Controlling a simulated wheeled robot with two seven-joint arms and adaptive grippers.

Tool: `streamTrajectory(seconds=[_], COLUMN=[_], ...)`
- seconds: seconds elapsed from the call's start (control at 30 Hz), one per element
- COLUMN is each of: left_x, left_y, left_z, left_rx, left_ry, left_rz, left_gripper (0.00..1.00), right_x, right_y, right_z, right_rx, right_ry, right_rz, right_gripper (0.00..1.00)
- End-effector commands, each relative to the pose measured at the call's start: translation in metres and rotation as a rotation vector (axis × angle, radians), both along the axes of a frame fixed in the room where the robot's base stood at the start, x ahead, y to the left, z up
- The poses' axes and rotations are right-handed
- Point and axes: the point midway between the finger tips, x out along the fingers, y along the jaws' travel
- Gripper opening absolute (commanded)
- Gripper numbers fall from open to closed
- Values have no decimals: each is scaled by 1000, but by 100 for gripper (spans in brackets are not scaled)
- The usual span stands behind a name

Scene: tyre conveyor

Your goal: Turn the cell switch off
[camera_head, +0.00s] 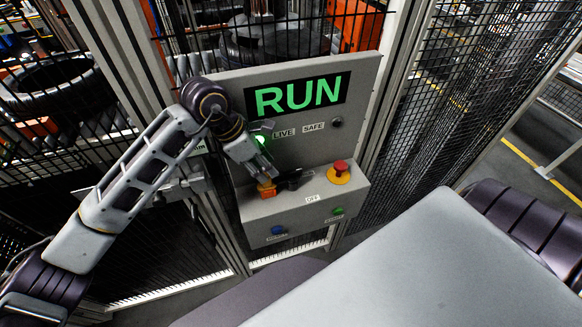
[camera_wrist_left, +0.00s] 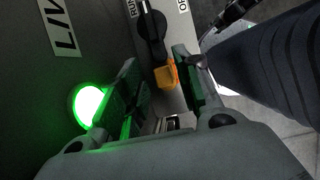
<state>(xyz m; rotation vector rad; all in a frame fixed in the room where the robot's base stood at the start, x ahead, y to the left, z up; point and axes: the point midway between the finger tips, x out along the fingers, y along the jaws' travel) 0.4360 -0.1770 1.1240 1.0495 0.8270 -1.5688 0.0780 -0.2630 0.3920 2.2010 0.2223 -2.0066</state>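The grey control box (camera_head: 300,215) carries a black rotary switch handle (camera_head: 293,179). Near it sits an OFF label (camera_head: 312,198). In the left wrist view the handle (camera_wrist_left: 151,33) lies beside the RUN label (camera_wrist_left: 131,8), with the OFF label (camera_wrist_left: 183,5) off to its right. An orange block (camera_wrist_left: 165,75) is at the handle's near end; I cannot tell if it is attached. It also shows in the head view (camera_head: 266,190). My left gripper (camera_wrist_left: 158,88) is open around the orange block, which is close to the right finger. My right gripper is out of view.
The display (camera_head: 298,94) reads RUN in green. A green lamp (camera_wrist_left: 88,104) glows by LIVE; the SAFE lamp (camera_head: 336,122) is dark. A red stop button (camera_head: 341,167), a blue button (camera_head: 277,230) and a green button (camera_head: 337,211) are close by. Mesh fencing (camera_head: 405,130) flanks the panel.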

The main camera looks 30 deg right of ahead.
Motion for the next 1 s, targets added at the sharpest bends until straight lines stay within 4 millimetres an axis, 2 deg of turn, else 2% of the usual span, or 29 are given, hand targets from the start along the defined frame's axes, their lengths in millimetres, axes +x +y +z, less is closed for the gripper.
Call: streamTrajectory(seconds=[0.6,1.0], left_x=[-14,-17], left_y=[-54,-67], left_z=[2,-36], left_rx=[-2,0], left_ry=[1,3], left_rz=[-1,0], left_gripper=[34,34], right_x=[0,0], right_y=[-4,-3], right_z=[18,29], right_rx=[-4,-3], right_ry=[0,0], right_rz=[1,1], right_gripper=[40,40])
